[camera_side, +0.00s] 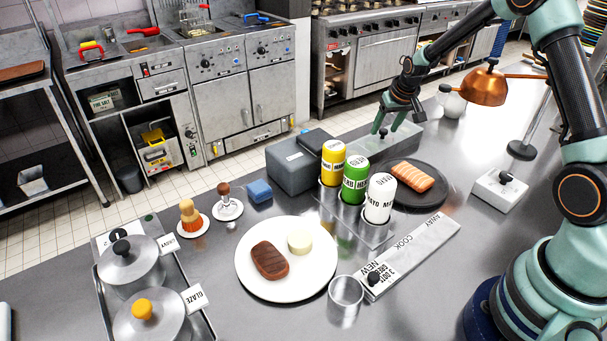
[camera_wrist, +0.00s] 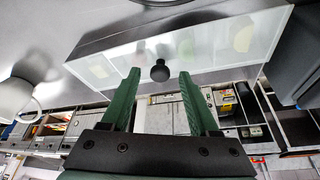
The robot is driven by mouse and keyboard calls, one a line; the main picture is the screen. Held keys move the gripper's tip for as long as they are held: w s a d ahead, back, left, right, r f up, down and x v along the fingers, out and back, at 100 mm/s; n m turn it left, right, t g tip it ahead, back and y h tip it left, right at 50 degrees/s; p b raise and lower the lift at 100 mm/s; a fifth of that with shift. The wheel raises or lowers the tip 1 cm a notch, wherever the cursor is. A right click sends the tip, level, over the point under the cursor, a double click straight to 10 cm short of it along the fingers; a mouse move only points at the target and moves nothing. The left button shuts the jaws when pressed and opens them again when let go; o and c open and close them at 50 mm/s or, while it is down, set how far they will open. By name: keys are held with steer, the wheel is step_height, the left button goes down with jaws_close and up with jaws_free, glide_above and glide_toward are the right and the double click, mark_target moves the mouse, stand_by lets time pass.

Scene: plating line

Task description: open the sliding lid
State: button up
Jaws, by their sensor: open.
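A black knob (camera_side: 383,133) sits on the lid. In the wrist view the lid (camera_wrist: 215,48) spans the upper middle, with its knob (camera_wrist: 159,70) showing between my fingertips. My gripper (camera_side: 393,121) is just above the lid. In the wrist view my gripper (camera_wrist: 160,73) is open and empty, with one green finger on each side of the knob and a gap on both sides. I cannot tell whether the fingertips are down at knob height.
A grey box (camera_side: 289,173) stands left of the container. Yellow, green and white bottles (camera_side: 355,180) stand in front of it. A dark round plate (camera_side: 431,200) with salmon is at front right. A copper lamp (camera_side: 485,88) hangs to the right.

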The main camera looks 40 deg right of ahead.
jaws_close()
stand_by(1.4)
